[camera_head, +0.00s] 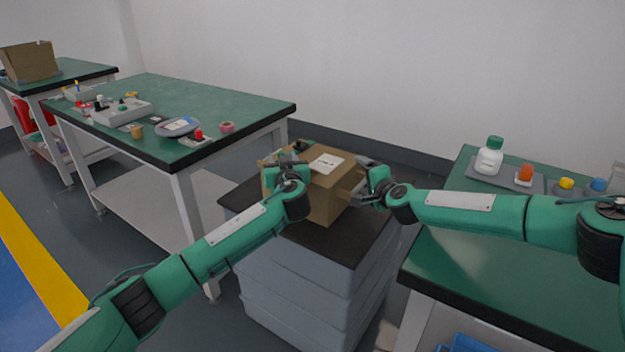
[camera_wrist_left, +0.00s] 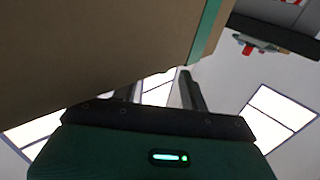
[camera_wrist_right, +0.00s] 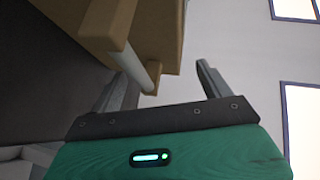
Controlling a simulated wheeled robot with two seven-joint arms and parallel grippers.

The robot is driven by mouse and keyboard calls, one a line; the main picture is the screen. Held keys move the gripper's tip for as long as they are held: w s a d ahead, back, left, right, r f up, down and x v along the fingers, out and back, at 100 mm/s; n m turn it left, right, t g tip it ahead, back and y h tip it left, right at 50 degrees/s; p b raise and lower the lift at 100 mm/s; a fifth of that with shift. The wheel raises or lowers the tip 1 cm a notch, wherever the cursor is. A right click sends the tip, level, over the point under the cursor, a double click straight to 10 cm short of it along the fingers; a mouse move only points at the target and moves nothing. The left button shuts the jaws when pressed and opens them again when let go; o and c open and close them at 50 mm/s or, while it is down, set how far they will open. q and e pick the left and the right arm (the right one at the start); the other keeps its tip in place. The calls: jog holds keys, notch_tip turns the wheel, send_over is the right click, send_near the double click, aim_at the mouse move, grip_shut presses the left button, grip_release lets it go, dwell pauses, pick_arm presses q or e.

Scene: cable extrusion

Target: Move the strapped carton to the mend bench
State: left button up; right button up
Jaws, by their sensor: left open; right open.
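The brown carton (camera_head: 335,199) with a white label on top sits on the dark top (camera_head: 338,238) of a grey crate stack. A green strap (camera_wrist_left: 206,32) runs along it in the left wrist view. My left gripper (camera_head: 284,164) is open at the carton's left side; the carton face fills much of the left wrist view (camera_wrist_left: 90,50). My right gripper (camera_head: 366,186) is open at the right side. In the right wrist view, a pale bar (camera_wrist_right: 135,66) on the carton (camera_wrist_right: 80,18) reaches near the left finger. Whether either gripper touches the carton is unclear.
A green-topped bench (camera_head: 210,95) with a grey device and small parts stands at left. An open box (camera_head: 30,62) sits on a far-left bench.

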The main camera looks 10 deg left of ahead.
aim_at(282, 153)
pick_arm(q)
jog(key=shift+x, duration=1.6)
pick_arm(e)
jog(key=shift+x, duration=1.4)
pick_arm(q)
jog(key=c, duration=0.9)
pick_arm(e)
jog(key=c, duration=0.9)
pick_arm(q)
grip_shut()
pick_arm(e)
jog(key=shift+s, duration=0.1)
grip_shut()
pick_arm(q)
jog(key=shift+d+r, duration=0.1)
jog(key=shift+r, duration=0.15)
pick_arm(e)
jog(key=shift+a, duration=0.1)
